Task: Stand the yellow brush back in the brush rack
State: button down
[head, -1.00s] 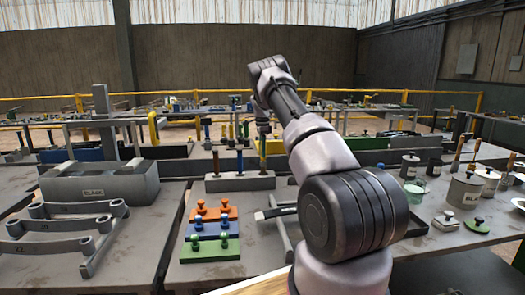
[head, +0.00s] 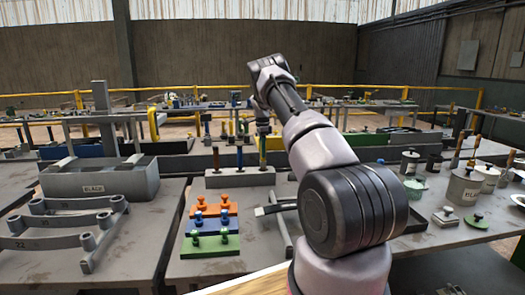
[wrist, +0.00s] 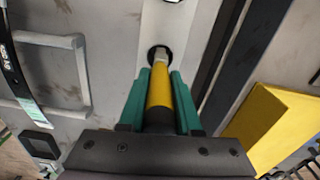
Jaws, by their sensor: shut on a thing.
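My gripper (head: 262,128) is above the right end of the grey brush rack (head: 225,180) in the head view. Its teal fingers (wrist: 160,88) are shut on the yellow brush (wrist: 159,92) in the wrist view. The brush's pale far end meets a dark round hole in the rack's light face (wrist: 158,28). How deep it sits in the hole is hard to tell. In the head view the yellow brush (head: 262,152) looks roughly upright. A dark red brush (head: 216,157) and a blue brush (head: 239,157) stand in the rack to its left.
A grey bin (head: 98,185) stands to the left. Orange, blue and green knobbed blocks (head: 209,250) lie in front of the rack. Pots and cans (head: 464,188) stand at the right. A yellow block (wrist: 275,125) shows at the right of the wrist view.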

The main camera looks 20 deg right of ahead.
aim_at(263, 161)
jog(key=shift+f, duration=1.75)
jog(key=shift+c, duration=0.2)
grip_release()
jog(key=shift+r, duration=3.55)
